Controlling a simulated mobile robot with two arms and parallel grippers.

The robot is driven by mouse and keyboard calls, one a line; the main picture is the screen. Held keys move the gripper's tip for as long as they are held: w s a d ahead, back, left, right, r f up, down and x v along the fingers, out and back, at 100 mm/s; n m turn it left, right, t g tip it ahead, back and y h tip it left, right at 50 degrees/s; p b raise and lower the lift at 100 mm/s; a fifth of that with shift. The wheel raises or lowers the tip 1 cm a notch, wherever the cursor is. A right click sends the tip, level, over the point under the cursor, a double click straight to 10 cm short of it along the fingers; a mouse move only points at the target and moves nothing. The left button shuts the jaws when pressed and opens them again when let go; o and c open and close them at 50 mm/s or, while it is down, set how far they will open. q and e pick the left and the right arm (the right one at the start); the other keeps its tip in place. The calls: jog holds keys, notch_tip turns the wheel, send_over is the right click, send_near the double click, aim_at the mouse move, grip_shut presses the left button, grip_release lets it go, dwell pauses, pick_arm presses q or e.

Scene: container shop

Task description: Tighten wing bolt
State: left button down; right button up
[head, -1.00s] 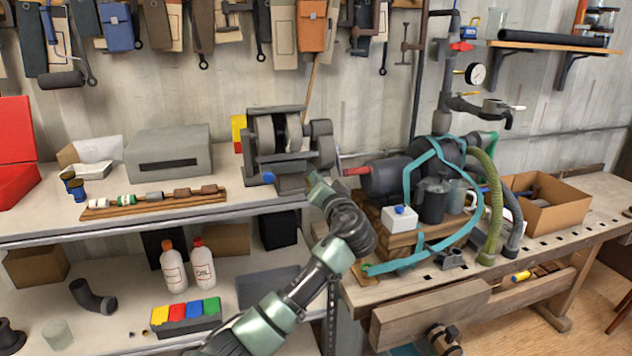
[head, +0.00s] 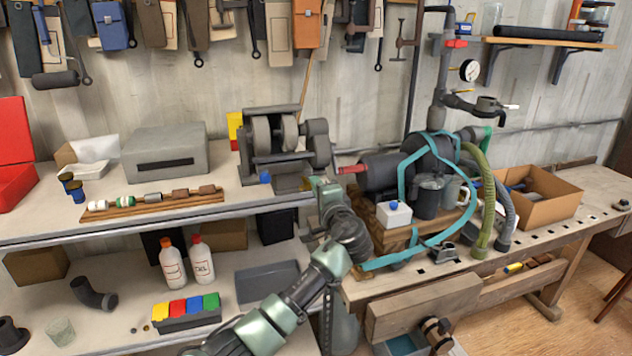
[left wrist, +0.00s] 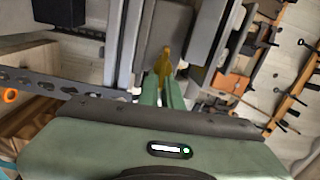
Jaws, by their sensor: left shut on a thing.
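My left gripper (head: 318,184) reaches up beside the grey bench grinder (head: 278,138) on the left bench, close to the right end of its base. In the left wrist view my left gripper (left wrist: 163,80) has its two green fingers closed on a small brass-coloured piece (left wrist: 166,60), which looks like the wing bolt. Grey metal parts stand close on both sides of it. My right gripper is not in view.
Right of my arm, the workbench holds a motor pump (head: 385,172) with a teal strap (head: 455,225), a white box (head: 394,214) and a cardboard box (head: 540,195). A grey metal box (head: 165,152) and a wooden rack (head: 150,203) stand left of the grinder.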

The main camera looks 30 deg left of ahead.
pick_arm(q)
jog(key=shift+f+m, duration=0.15)
jog(key=shift+m, duration=0.35)
jog(key=c, duration=1.6)
grip_release()
jog(key=shift+d, duration=0.1)
jog(key=b+v, duration=0.2)
jog(key=v, duration=0.5)
jog(key=shift+s+d, duration=0.2)
jog(key=shift+s, duration=0.1)
